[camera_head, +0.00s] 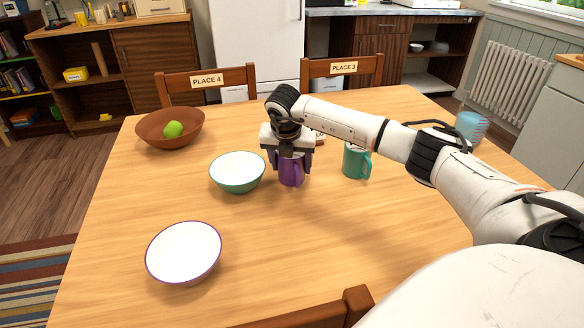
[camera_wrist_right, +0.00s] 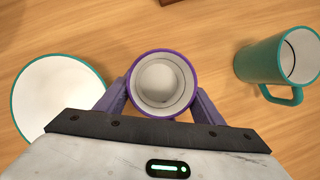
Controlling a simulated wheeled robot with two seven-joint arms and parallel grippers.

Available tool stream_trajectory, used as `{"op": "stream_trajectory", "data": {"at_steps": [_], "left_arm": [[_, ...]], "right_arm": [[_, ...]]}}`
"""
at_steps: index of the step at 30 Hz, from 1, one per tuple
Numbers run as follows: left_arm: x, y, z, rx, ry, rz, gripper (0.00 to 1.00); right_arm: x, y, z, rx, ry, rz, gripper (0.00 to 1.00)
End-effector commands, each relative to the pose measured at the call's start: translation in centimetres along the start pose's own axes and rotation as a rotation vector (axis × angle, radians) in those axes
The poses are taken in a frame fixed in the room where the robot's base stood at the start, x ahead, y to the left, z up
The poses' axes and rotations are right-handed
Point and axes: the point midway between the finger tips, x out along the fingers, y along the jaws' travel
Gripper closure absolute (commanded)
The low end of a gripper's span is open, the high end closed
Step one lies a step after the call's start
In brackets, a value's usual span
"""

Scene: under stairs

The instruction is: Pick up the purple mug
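The purple mug (camera_head: 291,174) stands upright on the wooden table, near its middle. My right gripper (camera_head: 292,163) points down over it, with a finger on each side of the mug. In the right wrist view the mug's purple rim and pale inside (camera_wrist_right: 162,84) show between the two fingers (camera_wrist_right: 161,98). The fingers lie close against the mug's outline, but I cannot tell whether they press on it. The gripper body hides part of the mug. My left gripper is not in view.
A green-rimmed bowl (camera_head: 237,172) stands close left of the mug and a teal mug (camera_head: 356,161) to its right. A purple-rimmed bowl (camera_head: 184,252) is at the front left. A brown bowl (camera_head: 150,128) holds a green apple (camera_head: 173,129). A blue striped cup (camera_head: 470,127) stands at the right.

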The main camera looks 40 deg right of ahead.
Motion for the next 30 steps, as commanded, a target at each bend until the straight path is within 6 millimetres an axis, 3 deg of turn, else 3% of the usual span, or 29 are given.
{"op": "stream_trajectory", "data": {"at_steps": [3,11,24,30], "left_arm": [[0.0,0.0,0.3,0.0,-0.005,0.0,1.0],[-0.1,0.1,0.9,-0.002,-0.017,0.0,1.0],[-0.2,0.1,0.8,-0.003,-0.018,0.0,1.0],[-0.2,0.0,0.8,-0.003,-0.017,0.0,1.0]], "right_arm": [[-0.1,0.0,0.1,0.001,-0.002,0.001,0.7],[-0.5,0.0,0.3,0.002,-0.002,0.002,0.7],[-7.8,0.1,3.4,0.002,-0.003,0.004,0.7],[-9.3,0.0,3.9,0.002,-0.002,0.001,0.7]]}}
